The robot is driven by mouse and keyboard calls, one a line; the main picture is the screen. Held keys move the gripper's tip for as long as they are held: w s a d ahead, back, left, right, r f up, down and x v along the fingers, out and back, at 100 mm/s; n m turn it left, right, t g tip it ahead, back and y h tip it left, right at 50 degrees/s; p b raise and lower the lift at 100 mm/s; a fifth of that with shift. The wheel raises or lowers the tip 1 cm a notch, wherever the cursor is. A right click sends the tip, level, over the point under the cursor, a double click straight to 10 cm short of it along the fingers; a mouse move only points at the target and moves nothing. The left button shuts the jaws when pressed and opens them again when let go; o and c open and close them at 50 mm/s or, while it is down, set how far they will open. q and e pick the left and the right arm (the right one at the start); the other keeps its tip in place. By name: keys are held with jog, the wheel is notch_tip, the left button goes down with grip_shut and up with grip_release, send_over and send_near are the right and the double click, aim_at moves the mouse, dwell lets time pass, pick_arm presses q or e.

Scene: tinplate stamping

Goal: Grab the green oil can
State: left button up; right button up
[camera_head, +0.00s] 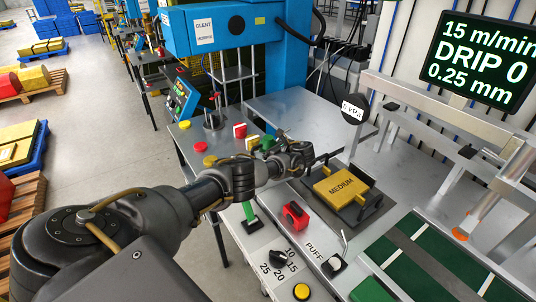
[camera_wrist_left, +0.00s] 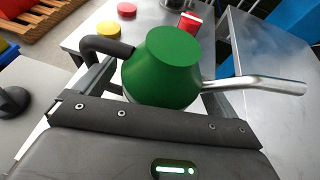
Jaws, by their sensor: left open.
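The green oil can (camera_wrist_left: 165,65) fills the middle of the left wrist view, with a dark curved handle on its left and a metal spout on its right. In the head view only a small green part of the can (camera_head: 267,142) shows; my left gripper hides most of it. My left gripper (camera_head: 273,146) is open right at the can. In the left wrist view the can lies between its two fingers, and I cannot tell whether either finger touches it.
Red (camera_head: 184,125) and yellow (camera_head: 200,147) buttons sit on the bench beyond the can. Small red and yellow blocks stand close behind it. A blue press (camera_head: 210,35) rises at the back. A yellow MEDIUM block (camera_head: 340,187) lies to the right.

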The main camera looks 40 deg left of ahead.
jog(key=shift+a, duration=0.15)
pick_arm(q)
jog(key=shift+c, duration=1.4)
jog(key=c, duration=1.2)
jog(key=shift+r, duration=0.15)
jog(key=shift+c, duration=0.2)
pick_arm(e)
jog(key=shift+r, duration=0.15)
